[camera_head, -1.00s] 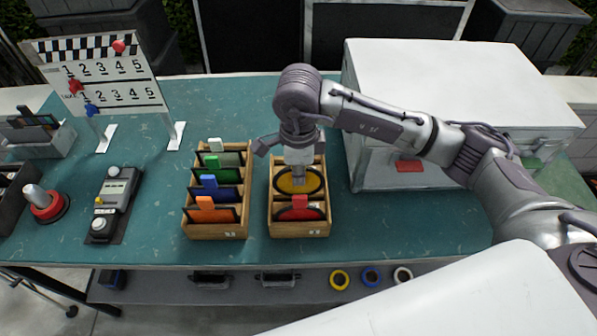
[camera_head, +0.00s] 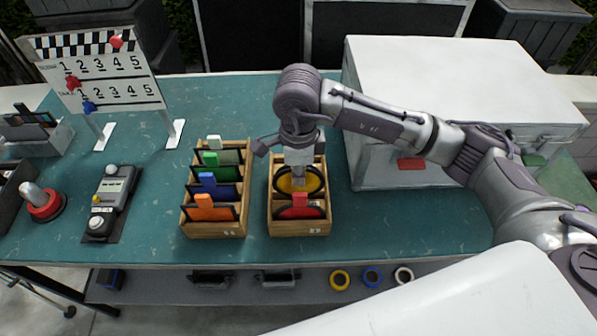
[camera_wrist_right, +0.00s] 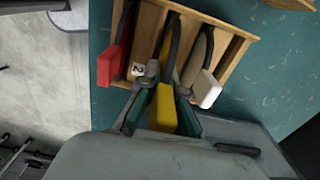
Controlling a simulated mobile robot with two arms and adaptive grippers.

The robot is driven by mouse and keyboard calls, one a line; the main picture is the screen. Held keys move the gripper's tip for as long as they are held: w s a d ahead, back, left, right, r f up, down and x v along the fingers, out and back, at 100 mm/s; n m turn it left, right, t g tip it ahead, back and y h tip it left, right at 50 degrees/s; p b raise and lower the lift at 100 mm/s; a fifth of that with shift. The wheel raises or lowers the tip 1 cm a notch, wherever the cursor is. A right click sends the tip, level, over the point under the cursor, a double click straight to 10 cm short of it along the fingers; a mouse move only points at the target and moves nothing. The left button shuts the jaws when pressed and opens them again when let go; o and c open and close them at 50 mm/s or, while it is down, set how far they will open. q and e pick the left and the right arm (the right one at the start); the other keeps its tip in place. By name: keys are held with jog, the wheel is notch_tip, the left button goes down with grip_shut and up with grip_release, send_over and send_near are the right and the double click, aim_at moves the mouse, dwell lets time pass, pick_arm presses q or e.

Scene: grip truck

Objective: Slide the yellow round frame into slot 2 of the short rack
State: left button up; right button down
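The short rack (camera_head: 290,231) is the right-hand wooden rack on the teal table. The yellow round frame (camera_head: 313,181) stands upright in it, behind a red frame (camera_head: 300,213). My right gripper (camera_head: 298,181) points down from above at the yellow frame and hides part of it. In the right wrist view, its fingers (camera_wrist_right: 165,92) sit closely on both sides of the yellow tab (camera_wrist_right: 165,108) and look shut on it. The yellow tab is between the red tab (camera_wrist_right: 110,64) and a white tab (camera_wrist_right: 202,88). The frame's lower edge is hidden. My left gripper is not in view.
A longer wooden rack (camera_head: 215,231) with several coloured tabs stands close on the left. A large white case (camera_head: 440,80) is to the right. The front of the table is clear.

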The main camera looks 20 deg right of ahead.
aim_at(299, 188)
jog(key=shift+f+b, duration=2.5)
jog(key=shift+f, duration=0.15)
jog(key=c, duration=1.2)
grip_release()
jog(key=shift+c, duration=0.2)
jog(key=shift+r, duration=0.1)
jog(key=shift+r, duration=0.15)
notch_tip(299, 188, up, 12)
jog(key=shift+s+f, duration=0.1)
jog(key=shift+f, duration=0.05)
